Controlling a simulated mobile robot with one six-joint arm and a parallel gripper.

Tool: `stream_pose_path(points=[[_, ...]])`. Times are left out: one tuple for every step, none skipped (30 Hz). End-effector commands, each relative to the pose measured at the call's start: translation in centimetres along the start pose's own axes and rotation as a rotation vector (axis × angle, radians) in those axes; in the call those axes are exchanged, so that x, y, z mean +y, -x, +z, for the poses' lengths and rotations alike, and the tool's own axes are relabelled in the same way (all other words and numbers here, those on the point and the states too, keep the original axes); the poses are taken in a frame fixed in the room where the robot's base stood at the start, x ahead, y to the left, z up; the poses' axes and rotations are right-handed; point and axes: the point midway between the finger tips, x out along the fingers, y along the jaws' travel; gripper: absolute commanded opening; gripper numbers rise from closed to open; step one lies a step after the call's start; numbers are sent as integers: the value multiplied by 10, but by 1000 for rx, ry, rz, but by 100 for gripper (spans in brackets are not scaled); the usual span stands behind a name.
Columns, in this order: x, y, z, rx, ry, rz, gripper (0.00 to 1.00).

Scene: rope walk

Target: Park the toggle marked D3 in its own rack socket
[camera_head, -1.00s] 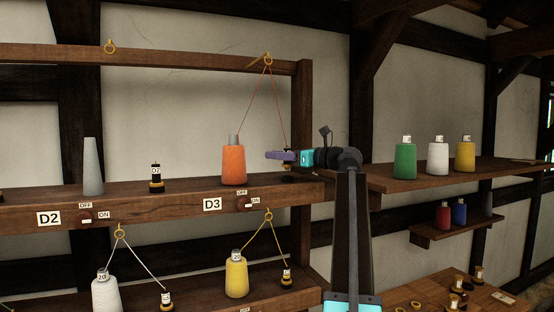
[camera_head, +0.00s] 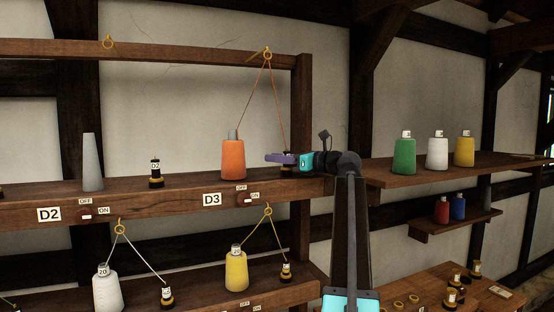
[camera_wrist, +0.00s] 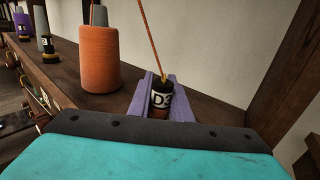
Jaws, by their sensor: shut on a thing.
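The D3 toggle (camera_wrist: 162,97) is black with a white label and a brassy top where an orange-red thread is tied. My gripper (camera_wrist: 155,95), with purple fingers, is shut around it and holds it about upright. In the head view my gripper (camera_head: 283,159) is low over the right end of the upper shelf, right of the orange cone (camera_head: 234,160). The thread runs from the cone through the ring (camera_head: 267,54) down to the toggle. The fingers mostly hide the toggle and its socket there; I cannot tell whether it is seated.
The D3 plate (camera_head: 212,200) and its switch (camera_head: 244,200) are on the shelf front. The D2 toggle (camera_head: 155,173) stands beside a grey cone (camera_head: 92,162). A post (camera_head: 302,110) stands close behind my gripper. Green, white and yellow cones stand on the right shelf (camera_head: 430,173).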

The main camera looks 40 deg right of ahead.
Motion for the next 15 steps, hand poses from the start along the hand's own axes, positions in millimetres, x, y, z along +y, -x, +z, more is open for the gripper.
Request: stream_pose_path(points=[[0, 0, -2, 0, 0, 0, 0], [0, 0, -2, 0, 0, 0, 0], [0, 0, -3, 0, 0, 0, 0], [0, 0, -4, 0, 0, 0, 0], [0, 0, -4, 0, 0, 0, 0], [0, 0, -4, 0, 0, 0, 0], [0, 0, -4, 0, 0, 0, 0], [0, 0, -4, 0, 0, 0, 0], [0, 0, -4, 0, 0, 1, 20], [0, 0, -4, 0, 0, 1, 25], [0, 0, -4, 0, 0, 1, 30], [0, 0, -4, 0, 0, 1, 36], [0, 0, -4, 0, 0, 1, 37], [0, 0, -4, 0, 0, 1, 37], [0, 0, -4, 0, 0, 1, 37]])
